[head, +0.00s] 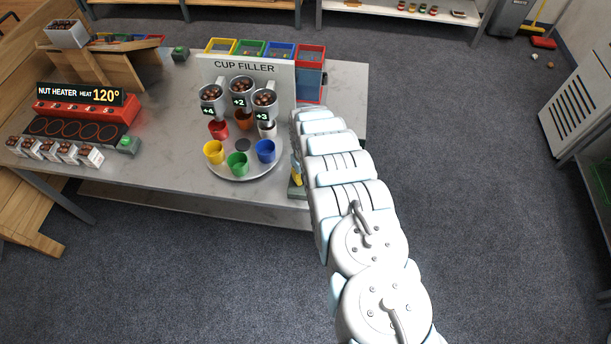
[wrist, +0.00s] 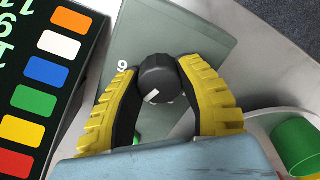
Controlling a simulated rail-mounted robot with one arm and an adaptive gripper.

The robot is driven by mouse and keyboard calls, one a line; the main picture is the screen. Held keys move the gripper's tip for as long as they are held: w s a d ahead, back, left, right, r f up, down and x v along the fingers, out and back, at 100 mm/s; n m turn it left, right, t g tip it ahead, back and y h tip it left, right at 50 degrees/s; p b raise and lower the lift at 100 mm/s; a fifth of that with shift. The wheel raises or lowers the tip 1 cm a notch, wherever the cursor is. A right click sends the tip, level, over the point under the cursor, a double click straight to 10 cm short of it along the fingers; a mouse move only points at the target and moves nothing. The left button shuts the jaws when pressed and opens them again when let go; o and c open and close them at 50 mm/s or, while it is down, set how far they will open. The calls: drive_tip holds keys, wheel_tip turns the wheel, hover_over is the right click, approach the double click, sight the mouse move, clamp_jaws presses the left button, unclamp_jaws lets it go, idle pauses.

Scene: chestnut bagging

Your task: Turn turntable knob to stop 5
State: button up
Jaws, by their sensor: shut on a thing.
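In the wrist view, a round black knob (wrist: 158,74) with a white pointer mark sits on a grey-green plate (wrist: 205,25). A white digit, 9 or an upside-down 6, shows beside it. My gripper's yellow ribbed fingers (wrist: 160,92) are shut on the knob, one on each side. In the head view, the turntable (head: 245,174) carries several coloured cups in a ring under the cup filler (head: 245,67). My gripper (head: 296,172) is just right of the turntable there, mostly hidden by my arm. The knob is hidden in the head view.
A black board with coloured squares (wrist: 45,73) lies left of the plate in the wrist view. A green cup (wrist: 298,145) stands close at right on the turntable. The nut heater (head: 85,110) is at the counter's left. Open floor lies right of the counter.

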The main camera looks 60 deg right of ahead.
drive_tip(key=m, duration=0.2)
drive_tip(key=shift+w+m, duration=0.1)
drive_tip(key=shift+m, duration=1.2)
drive_tip(key=o, duration=1.2)
drive_tip(key=shift+r, duration=0.1)
drive_tip(key=shift+d+r, duration=0.1)
drive_tip(key=shift+r, duration=5.75)
